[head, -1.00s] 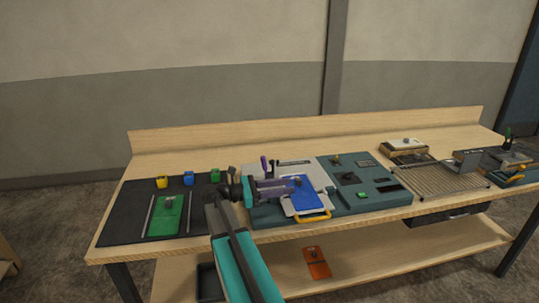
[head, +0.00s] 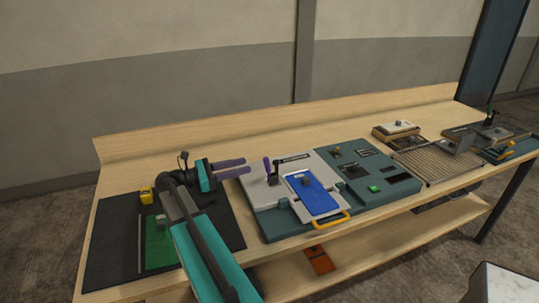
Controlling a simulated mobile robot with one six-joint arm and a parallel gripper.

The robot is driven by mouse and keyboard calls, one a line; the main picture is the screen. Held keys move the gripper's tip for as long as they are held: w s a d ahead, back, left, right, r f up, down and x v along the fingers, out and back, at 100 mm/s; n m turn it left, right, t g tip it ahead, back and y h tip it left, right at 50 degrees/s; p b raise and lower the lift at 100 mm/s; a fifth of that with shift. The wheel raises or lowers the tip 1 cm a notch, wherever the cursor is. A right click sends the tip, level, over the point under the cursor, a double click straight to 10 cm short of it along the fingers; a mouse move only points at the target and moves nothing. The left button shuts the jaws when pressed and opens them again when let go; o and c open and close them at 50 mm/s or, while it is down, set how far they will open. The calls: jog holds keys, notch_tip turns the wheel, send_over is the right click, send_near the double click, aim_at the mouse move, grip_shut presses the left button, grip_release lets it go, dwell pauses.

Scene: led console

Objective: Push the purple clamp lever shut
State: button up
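The purple clamp lever (head: 267,168) stands upright on its dark base at the back left of the light grey plate (head: 252,185) on the teal console. My gripper (head: 244,167) is just left of the lever, above the plate's left edge. Its two purple fingers point right and are spread apart, with nothing visible between them. The fingertips look apart from the lever, though the depth between them is hard to judge. A blue board (head: 313,195) lies on the plate in front and to the right of the lever.
A yellow handle (head: 333,222) sticks out at the console's front. The right console part holds a green button (head: 374,189) and dark panels. A black mat (head: 105,245) with a yellow block (head: 146,196) and a green board (head: 159,245) lies left, partly behind my arm.

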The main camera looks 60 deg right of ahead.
aim_at(267, 168)
jog(key=shift+w+d, duration=0.1)
jog(key=shift+d, duration=0.1)
dwell(0.3)
jog(key=shift+p+x, duration=2.2)
jog(key=shift+x, duration=4.75)
grip_shut()
